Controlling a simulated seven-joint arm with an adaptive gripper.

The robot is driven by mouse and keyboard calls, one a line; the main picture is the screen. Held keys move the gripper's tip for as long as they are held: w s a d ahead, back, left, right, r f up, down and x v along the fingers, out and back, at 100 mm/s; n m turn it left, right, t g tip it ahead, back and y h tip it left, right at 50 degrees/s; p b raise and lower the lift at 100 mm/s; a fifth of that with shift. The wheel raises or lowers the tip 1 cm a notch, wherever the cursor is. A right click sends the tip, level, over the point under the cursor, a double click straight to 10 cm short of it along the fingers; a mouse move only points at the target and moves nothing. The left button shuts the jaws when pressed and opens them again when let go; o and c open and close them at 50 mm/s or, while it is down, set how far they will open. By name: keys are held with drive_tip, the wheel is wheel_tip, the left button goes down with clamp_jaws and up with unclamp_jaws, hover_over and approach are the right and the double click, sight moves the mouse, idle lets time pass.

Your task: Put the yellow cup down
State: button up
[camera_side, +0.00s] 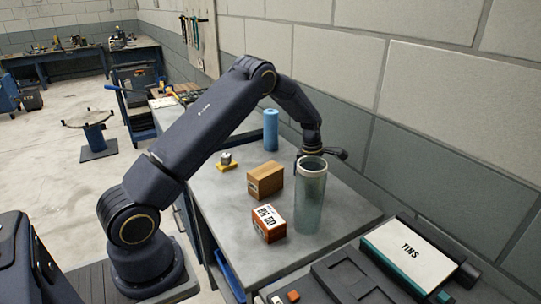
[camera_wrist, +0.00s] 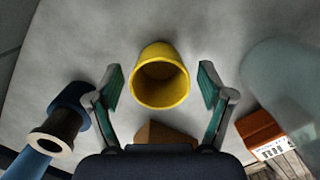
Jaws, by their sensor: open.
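The yellow cup (camera_wrist: 160,50) is in the middle of the wrist view, its round mouth facing the camera, over the grey bench top. My gripper (camera_wrist: 160,76) is open, with one green-padded finger on each side of the cup. A gap shows between each finger and the cup wall. I cannot tell for sure whether its base touches the bench. In the side view my gripper (camera_side: 318,154) is low over the back of the bench, partly behind a tall clear jar; the cup cannot be made out there.
The tall translucent jar (camera_side: 311,205) stands close on the near side. A wooden block (camera_side: 265,181), an orange-and-white box (camera_side: 268,224), a blue roll (camera_side: 271,130) and a small yellow-based item (camera_side: 227,166) stand on the bench (camera_side: 345,235). The block wall is behind.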

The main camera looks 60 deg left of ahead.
drive_tip(key=shift+r, duration=0.1)
wheel_tip(320, 180, up, 12)
drive_tip(key=s, duration=0.1)
drive_tip(key=s+d+r+m, duration=0.2)
drive_tip(key=s+r+m, duration=0.1)
drive_tip(key=r, duration=0.1)
drive_tip(key=s+d+r+m+t, duration=0.1)
drive_tip(key=s+d+r+m, duration=0.1)
drive_tip(key=r+m, duration=0.1)
drive_tip(key=s+d+r+m, duration=0.2)
drive_tip(key=s+r+m, duration=0.1)
drive_tip(key=r, duration=0.2)
drive_tip(key=shift+s+d+t, duration=0.15)
drive_tip(key=shift+s+t, duration=0.15)
drive_tip(key=shift+s, duration=0.05)
drive_tip(key=s+d+r+m+t, duration=0.1)
drive_tip(key=s+d+m, duration=0.3)
drive_tip(key=s+m, duration=0.5)
drive_tip(key=s+d+m+t+y, duration=0.1)
drive_tip(key=s+d+m+t, duration=0.1)
drive_tip(key=s+m, duration=0.7)
drive_tip(key=s+d, duration=0.1)
drive_tip(key=s, duration=0.2)
drive_tip(key=shift+s+d+r+m, duration=0.15)
drive_tip(key=shift+d+r+m, duration=0.15)
drive_tip(key=shift+d+r, duration=0.05)
